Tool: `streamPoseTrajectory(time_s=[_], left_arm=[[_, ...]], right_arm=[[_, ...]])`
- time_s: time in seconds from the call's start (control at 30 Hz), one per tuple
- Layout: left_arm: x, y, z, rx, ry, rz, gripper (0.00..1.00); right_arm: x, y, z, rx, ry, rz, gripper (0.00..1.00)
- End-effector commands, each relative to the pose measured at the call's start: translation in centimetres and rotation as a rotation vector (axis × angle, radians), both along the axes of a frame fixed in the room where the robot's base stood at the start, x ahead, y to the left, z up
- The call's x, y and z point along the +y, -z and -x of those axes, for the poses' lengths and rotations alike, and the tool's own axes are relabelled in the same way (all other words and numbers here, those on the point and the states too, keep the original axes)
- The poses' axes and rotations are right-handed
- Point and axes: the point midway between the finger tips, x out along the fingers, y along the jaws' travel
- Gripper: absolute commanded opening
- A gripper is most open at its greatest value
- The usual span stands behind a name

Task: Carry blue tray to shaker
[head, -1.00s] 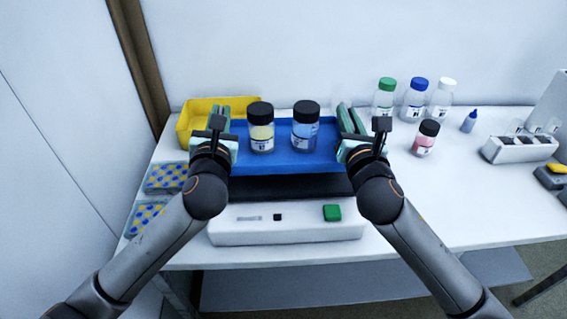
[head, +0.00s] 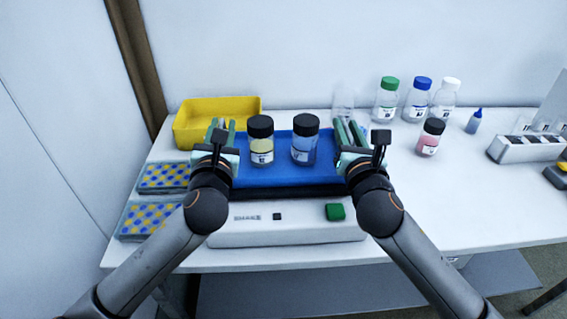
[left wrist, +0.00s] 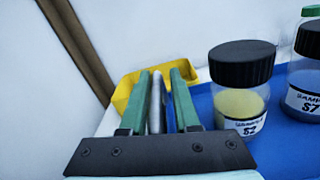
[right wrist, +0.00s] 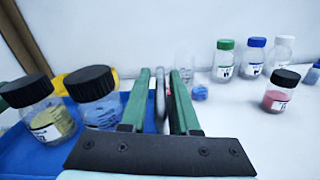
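The blue tray (head: 285,174) lies level over the black platform (head: 285,192) of the white shaker (head: 285,234) and appears to rest on it. It carries two black-capped bottles, one with yellow liquid (head: 261,148) and one with blue liquid (head: 304,148), both upright. My left gripper (head: 221,132) is at the tray's left end, its fingers spread either side of a thin grey handle (left wrist: 156,103). My right gripper (head: 348,132) is likewise spread around the right handle (right wrist: 160,97). Gaps show between fingers and handles.
A yellow bin (head: 219,106) stands behind left, with patterned racks (head: 150,217) at left. Capped bottles (head: 386,100), a pink bottle (head: 428,143) and a white rack (head: 522,149) stand at right. The table right of the shaker is clear.

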Motion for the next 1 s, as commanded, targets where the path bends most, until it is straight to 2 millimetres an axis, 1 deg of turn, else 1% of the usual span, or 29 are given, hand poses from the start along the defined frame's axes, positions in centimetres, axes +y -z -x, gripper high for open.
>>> streamPoseTrajectory(time_s=[0.03,0.1,0.13,0.37,0.47,0.57,0.63,0.9,1.0], left_arm=[[0.1,-0.1,0.0,0.000,-0.002,0.000,0.37],[0.1,-0.1,0.0,-0.001,-0.003,0.000,0.45],[0.1,-0.1,0.0,-0.001,-0.004,0.000,0.46],[0.2,-0.1,0.0,-0.001,-0.006,0.000,0.46],[0.2,-0.1,0.4,-0.001,-0.006,0.000,0.46],[0.1,-0.1,1.6,-0.002,-0.005,0.001,0.46],[0.0,-0.1,2.8,-0.001,-0.004,0.001,0.46],[-0.5,0.0,8.4,0.000,-0.003,0.001,0.46],[-0.7,-0.1,10.0,0.000,-0.003,0.002,0.46]], right_arm=[[0.0,0.0,0.0,0.000,0.001,0.001,0.36],[0.0,0.0,0.0,0.000,0.001,0.001,0.44],[-0.1,0.0,0.0,0.001,0.002,0.001,0.46],[-0.1,0.0,0.0,0.001,0.003,0.002,0.46],[-0.1,0.0,0.0,0.001,0.003,0.002,0.46],[-0.1,0.1,0.0,0.001,0.003,0.003,0.46],[-0.1,0.1,0.0,0.001,0.003,0.003,0.46],[-0.1,0.1,0.0,0.001,0.003,0.003,0.46],[-0.1,0.1,0.0,0.001,0.003,0.003,0.46]])
